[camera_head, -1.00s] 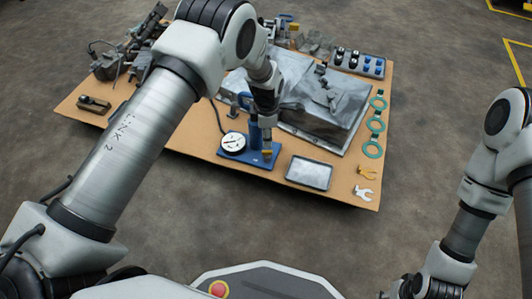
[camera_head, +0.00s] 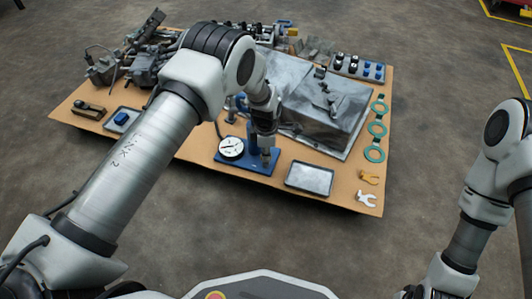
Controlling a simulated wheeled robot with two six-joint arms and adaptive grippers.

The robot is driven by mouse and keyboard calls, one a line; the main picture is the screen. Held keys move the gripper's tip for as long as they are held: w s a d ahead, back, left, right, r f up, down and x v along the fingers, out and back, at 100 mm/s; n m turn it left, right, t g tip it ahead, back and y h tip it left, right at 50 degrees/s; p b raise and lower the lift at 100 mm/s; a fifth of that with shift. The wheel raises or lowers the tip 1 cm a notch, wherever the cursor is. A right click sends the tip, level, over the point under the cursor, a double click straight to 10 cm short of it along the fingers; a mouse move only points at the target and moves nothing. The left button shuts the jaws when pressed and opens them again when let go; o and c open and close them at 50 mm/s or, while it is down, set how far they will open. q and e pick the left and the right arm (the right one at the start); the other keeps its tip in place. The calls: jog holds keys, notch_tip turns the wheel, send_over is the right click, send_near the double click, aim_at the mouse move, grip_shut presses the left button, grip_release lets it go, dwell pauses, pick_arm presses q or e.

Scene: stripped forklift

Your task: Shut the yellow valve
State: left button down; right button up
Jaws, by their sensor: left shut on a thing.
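A small blue pump-like unit with a round white gauge (camera_head: 231,148) stands on a blue base plate (camera_head: 238,166) at the front of the brown board. My left gripper (camera_head: 265,152) comes down from above onto the right part of this unit. It is shut on a small part there, which appears to be the yellow valve. The fingers cover almost all of it, so its handle angle cannot be read. My right arm runs down out of the bottom edge at the right, and its gripper does not show.
A grey metal tray (camera_head: 310,179) lies just right of the blue unit. A grey covered block (camera_head: 322,112) stands behind. Grey machine parts fill the back left.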

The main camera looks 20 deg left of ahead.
pick_arm(q)
jog(key=shift+r+m+p, duration=0.3)
jog(key=shift+m+p, duration=0.8)
jog(key=shift+f+m+p, duration=0.1)
jog(key=shift+m+p, duration=0.25)
jog(key=shift+m, duration=0.35)
jog(key=shift+f+m, duration=0.25)
jog(key=shift+m, duration=0.25)
jog(key=c, duration=1.2)
grip_release()
notch_tip(320, 180, up, 12)
